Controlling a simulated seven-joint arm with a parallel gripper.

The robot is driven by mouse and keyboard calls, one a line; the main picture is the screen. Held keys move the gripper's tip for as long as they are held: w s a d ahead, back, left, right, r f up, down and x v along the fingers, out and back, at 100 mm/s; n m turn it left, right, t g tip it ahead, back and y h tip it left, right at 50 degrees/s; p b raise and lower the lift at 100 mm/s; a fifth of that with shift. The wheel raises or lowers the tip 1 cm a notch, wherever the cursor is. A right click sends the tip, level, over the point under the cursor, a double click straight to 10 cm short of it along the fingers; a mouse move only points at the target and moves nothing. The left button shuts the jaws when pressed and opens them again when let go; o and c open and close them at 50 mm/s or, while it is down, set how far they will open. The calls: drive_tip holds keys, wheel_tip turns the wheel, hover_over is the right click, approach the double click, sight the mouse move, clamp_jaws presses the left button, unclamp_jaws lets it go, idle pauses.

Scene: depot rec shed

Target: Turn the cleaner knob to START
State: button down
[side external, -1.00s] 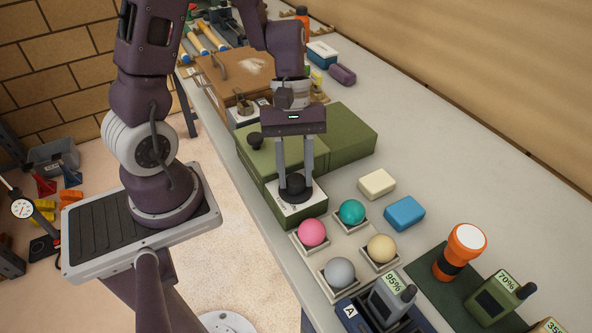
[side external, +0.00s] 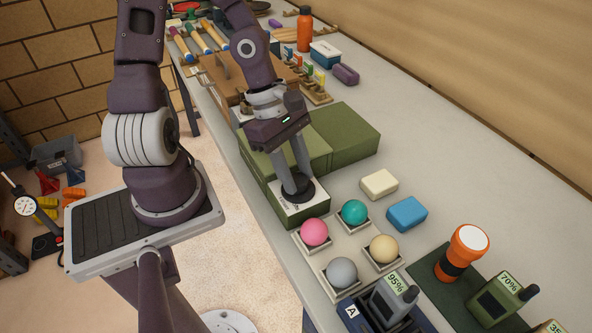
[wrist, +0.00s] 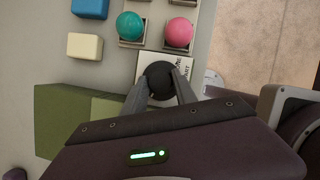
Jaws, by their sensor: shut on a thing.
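The cleaner is a green box (side external: 348,139) on the bench. A white label plate (side external: 290,206) on its near end carries a round black knob (side external: 299,188). In the wrist view the knob (wrist: 159,75) sits on the white plate, whose printed lettering (wrist: 185,72) is partly covered. My gripper (side external: 294,182) comes down from above, tilted, with its two grey fingers shut on the knob. In the wrist view the fingertips (wrist: 161,88) reach the knob from both sides. The knob's pointer direction cannot be made out.
Pink (side external: 314,232), teal (side external: 354,213), yellow and grey balls sit in small trays close to the knob. Cream (side external: 379,184) and blue (side external: 407,214) blocks lie to the right. An orange torch (side external: 460,252) and radios stand at the front right.

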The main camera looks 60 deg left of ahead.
drive_tip(key=shift+n, duration=0.4)
drive_tip(key=c, duration=1)
unclamp_jaws()
